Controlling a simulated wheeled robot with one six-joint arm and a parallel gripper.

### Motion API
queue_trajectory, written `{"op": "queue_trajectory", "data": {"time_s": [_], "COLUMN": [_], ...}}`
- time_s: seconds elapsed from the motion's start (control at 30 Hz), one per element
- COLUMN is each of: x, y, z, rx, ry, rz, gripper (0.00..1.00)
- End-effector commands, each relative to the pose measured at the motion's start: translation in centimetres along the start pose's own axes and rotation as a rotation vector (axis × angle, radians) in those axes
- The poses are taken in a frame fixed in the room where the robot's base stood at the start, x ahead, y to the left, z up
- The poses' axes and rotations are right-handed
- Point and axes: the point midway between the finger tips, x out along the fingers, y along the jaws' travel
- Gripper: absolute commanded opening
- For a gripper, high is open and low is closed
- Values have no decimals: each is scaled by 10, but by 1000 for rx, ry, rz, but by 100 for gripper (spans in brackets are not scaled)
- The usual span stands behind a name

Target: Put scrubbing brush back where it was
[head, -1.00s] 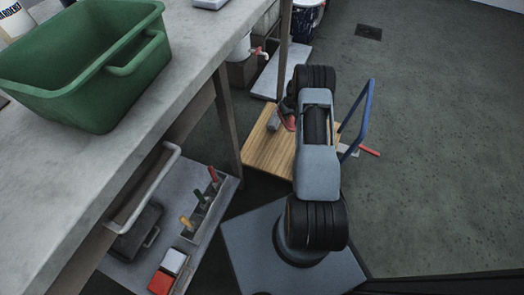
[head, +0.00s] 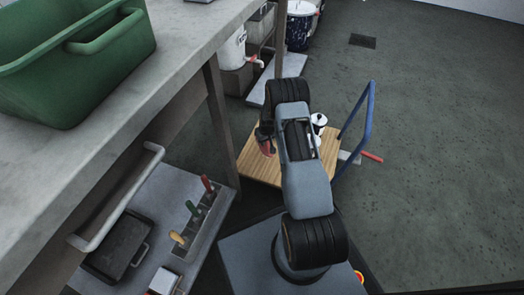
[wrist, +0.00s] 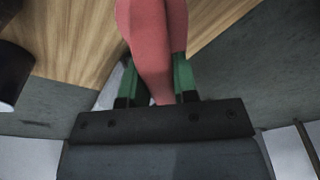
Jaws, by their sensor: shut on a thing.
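My gripper (wrist: 158,82) has its green fingers shut on a smooth pink-red thing (wrist: 148,40), which I take to be the scrubbing brush; no bristles show. In the head view my gripper (head: 265,134) is over the left part of a wooden cart deck (head: 258,172), mostly hidden by my arm. A small red part of the held brush (head: 268,148) shows below it. I cannot tell whether the brush touches the deck.
The cart has a blue push handle (head: 366,130). A white-and-black item (head: 318,122) stands on its right side. A grey workbench (head: 175,62) with a green bin (head: 100,75) is at left. A lower shelf (head: 195,185) holds a tool rack. Floor at right is clear.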

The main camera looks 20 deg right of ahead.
Motion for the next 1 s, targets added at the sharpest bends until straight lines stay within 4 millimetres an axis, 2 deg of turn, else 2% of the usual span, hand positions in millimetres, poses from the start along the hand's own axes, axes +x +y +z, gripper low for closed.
{"op": "queue_trajectory", "data": {"time_s": [0.27,0.4,0.57,1.0], "x": [12,28,52,55], "y": [-8,-21,-19,-18], "z": [2,7,10,10], "rx": [-1,-2,0,0], "ry": [0,-1,0,1], "rz": [0,-1,0,0], "gripper": [8,8,8,8]}}
